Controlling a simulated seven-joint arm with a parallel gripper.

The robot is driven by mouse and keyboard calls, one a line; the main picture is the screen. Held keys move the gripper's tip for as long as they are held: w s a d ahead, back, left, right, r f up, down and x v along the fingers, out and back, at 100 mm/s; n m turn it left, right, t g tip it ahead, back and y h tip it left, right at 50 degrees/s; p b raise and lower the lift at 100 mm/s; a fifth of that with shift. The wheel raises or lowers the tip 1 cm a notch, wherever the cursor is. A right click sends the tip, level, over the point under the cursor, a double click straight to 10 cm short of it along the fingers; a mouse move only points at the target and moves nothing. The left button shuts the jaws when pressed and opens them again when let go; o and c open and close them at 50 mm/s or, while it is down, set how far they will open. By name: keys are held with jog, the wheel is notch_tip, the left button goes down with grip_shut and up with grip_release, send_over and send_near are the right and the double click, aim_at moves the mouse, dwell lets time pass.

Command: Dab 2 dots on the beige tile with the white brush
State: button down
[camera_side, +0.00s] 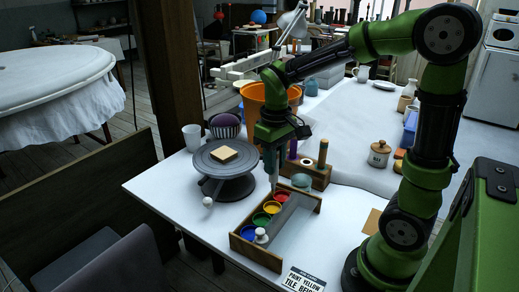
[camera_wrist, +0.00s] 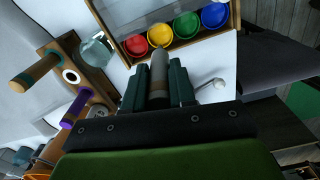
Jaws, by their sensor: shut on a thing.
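The beige tile (camera_side: 222,154) lies flat on a grey turntable (camera_side: 222,172); its top looks plain at this size. My gripper (camera_side: 271,150) is shut on the white brush, whose pale grey handle shows in the wrist view (camera_wrist: 158,72). The brush points down near the red and yellow end of the paint tray (camera_side: 297,221). The tray holds a red pot (camera_wrist: 136,45), a yellow pot (camera_wrist: 160,34), a green pot (camera_wrist: 187,25) and a blue pot (camera_wrist: 214,15). In the wrist view the brush end lies close to the yellow pot; I cannot tell whether it touches paint.
A wooden holder (camera_side: 315,180) right of my gripper carries a purple brush (camera_side: 293,149) and a green-and-orange brush (camera_side: 323,152). An orange bucket (camera_side: 252,98) stands behind. A white cup (camera_side: 192,138) is beside the turntable. A sign (camera_side: 303,281) reads "PAINT YELLOW TILE BEIGE".

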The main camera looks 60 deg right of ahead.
jog(key=shift+t, duration=0.3)
notch_tip(320, 180, up, 11)
jog(key=shift+r, duration=0.1)
jog(key=w+d+t, duration=0.2)
jog(key=w, duration=1.7)
jog(key=s+x, duration=0.1)
jog(key=x, duration=0.5)
jog(key=shift+s+d+f, duration=0.15)
jog(key=shift+s+f, duration=0.2)
jog(key=shift+f, duration=0.25)
jog(key=shift+f, duration=0.5)
jog(key=v, duration=0.2)
jog(key=w+v, duration=0.1)
jog(key=v, duration=0.1)
jog(key=shift+r, duration=0.3)
